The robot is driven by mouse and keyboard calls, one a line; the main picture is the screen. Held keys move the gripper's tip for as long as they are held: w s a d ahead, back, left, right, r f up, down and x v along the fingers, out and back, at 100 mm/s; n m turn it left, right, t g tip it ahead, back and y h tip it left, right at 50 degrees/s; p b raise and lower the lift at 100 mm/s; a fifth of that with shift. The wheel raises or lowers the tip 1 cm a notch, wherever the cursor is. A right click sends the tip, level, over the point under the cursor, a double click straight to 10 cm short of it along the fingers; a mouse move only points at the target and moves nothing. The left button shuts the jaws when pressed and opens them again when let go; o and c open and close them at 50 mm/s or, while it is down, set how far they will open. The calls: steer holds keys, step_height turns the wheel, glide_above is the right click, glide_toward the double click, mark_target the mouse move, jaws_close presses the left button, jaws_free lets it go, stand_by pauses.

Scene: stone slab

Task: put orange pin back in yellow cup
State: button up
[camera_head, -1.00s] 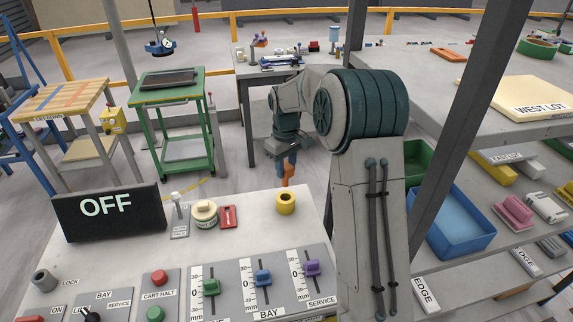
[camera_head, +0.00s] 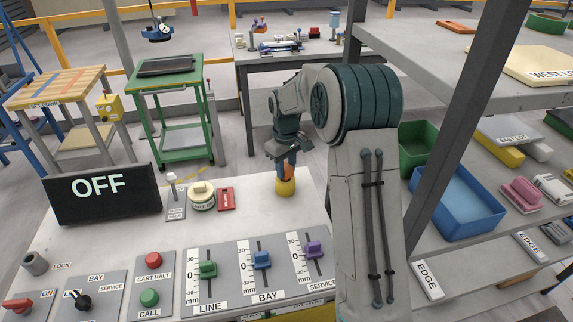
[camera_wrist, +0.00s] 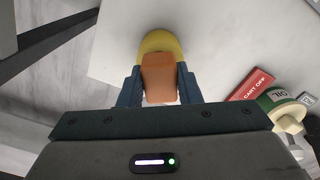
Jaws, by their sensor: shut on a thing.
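The yellow cup (camera_head: 285,188) stands on the white panel top, near its far right part. My gripper (camera_head: 286,172) is directly above the cup, pointing down, shut on the orange pin (camera_head: 287,170). In the wrist view the orange pin (camera_wrist: 158,78) sits between the two blue fingers (camera_wrist: 160,88), with the yellow cup (camera_wrist: 158,42) right behind and below it. The pin's lower end meets or overlaps the cup's mouth; how deep it sits inside is hidden.
A round cream-and-green oil container (camera_head: 202,196) and a red card (camera_head: 226,198) lie left of the cup. The OFF sign (camera_head: 103,194) stands further left. Sliders (camera_head: 262,260) line the front. A blue bin (camera_head: 458,202) is at the right.

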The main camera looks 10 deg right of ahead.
steer(key=shift+f, duration=0.5)
steer(key=o, duration=1.2)
step_height(320, 180, up, 13)
steer(key=b, duration=0.1)
steer(key=s+r+m, duration=0.1)
steer(key=s+r, duration=0.3)
steer(key=s, duration=0.4)
steer(key=s+f+m+t, duration=0.1)
steer(key=s+f+m, duration=0.1)
steer(key=s, duration=0.9)
steer(key=s+f+m+t, duration=0.2)
steer(key=s+f, duration=0.2)
steer(key=s, duration=0.8)
steer(key=shift+s+m, duration=0.3)
steer(key=shift+m, duration=0.1)
steer(key=shift+s+f, duration=0.15)
steer(key=shift+f, duration=0.1)
steer(key=shift+c, duration=0.4)
